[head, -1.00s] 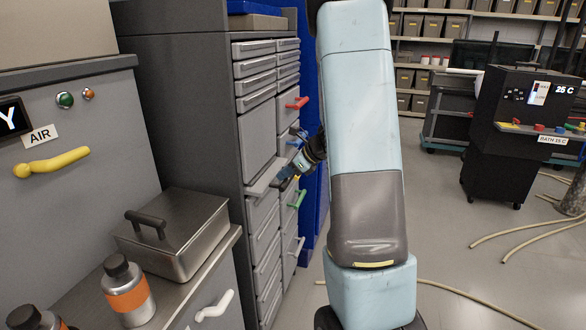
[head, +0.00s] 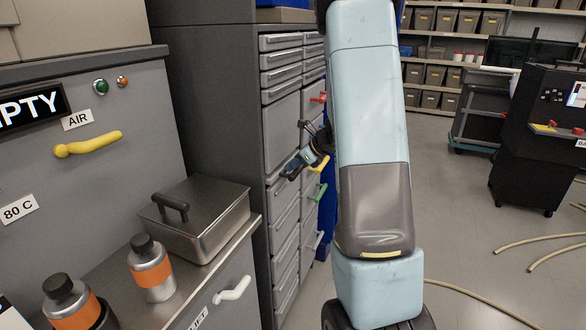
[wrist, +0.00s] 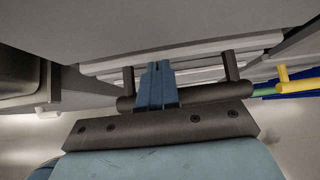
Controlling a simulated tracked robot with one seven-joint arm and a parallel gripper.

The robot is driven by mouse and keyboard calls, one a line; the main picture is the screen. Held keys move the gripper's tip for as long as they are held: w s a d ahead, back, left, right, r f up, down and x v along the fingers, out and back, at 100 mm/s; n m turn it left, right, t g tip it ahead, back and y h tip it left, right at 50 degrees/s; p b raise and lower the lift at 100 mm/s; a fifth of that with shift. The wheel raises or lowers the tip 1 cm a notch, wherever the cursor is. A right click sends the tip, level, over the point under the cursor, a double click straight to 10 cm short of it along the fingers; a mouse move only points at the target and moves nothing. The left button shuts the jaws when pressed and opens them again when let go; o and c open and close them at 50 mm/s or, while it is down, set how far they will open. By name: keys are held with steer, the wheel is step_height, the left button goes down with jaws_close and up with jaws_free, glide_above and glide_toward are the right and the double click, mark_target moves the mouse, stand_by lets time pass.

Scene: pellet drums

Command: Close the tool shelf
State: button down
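The tool shelf (head: 283,183) is a thin grey pull-out board with a dark bar handle, in the tall grey drawer cabinet below a large plain panel. In the head view it lies about level with the cabinet front; any small gap cannot be made out. The handle (wrist: 215,94) shows in the wrist view, its two posts running to the grey front. My gripper (head: 292,170) is at the shelf front. In the wrist view, its blue fingers (wrist: 156,70) lie close together across the bar, between the posts, tips near the front. I see nothing held between them.
Drawers with a red handle (head: 318,98), a yellow handle (head: 320,165) and a green handle (head: 318,192) are beside the shelf. A steel box (head: 205,225) and orange-banded bottles (head: 151,272) stand on the left bench. Floor to the right is open, with hoses.

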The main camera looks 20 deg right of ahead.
steer(key=shift+w+a+r, duration=0.1)
steer(key=shift+w+a, duration=0.1)
steer(key=shift+a, duration=0.25)
steer(key=shift+r, duration=0.1)
steer(key=d+f+v, duration=0.1)
steer(key=v, duration=0.9)
steer(key=s+a+r+n+g+h, duration=0.1)
steer(key=s+a+r+n, duration=0.4)
steer(key=s+a+n, duration=0.2)
steer(key=s+a+r+n+g, duration=0.2)
steer(key=s+a+r+n, duration=0.3)
steer(key=s+a+n, duration=0.25)
steer(key=s+a+r+n+h, duration=0.1)
steer(key=s+a+n+h, duration=0.1)
steer(key=s+n, duration=0.4)
steer(key=s+a+r+n+t+h, duration=0.1)
steer(key=s+r+n+h, duration=0.1)
steer(key=s+n, duration=0.5)
steer(key=shift+s+a+r+t+h, duration=0.15)
steer(key=shift+s+a+t+h, duration=0.35)
steer(key=shift+s, duration=1.35)
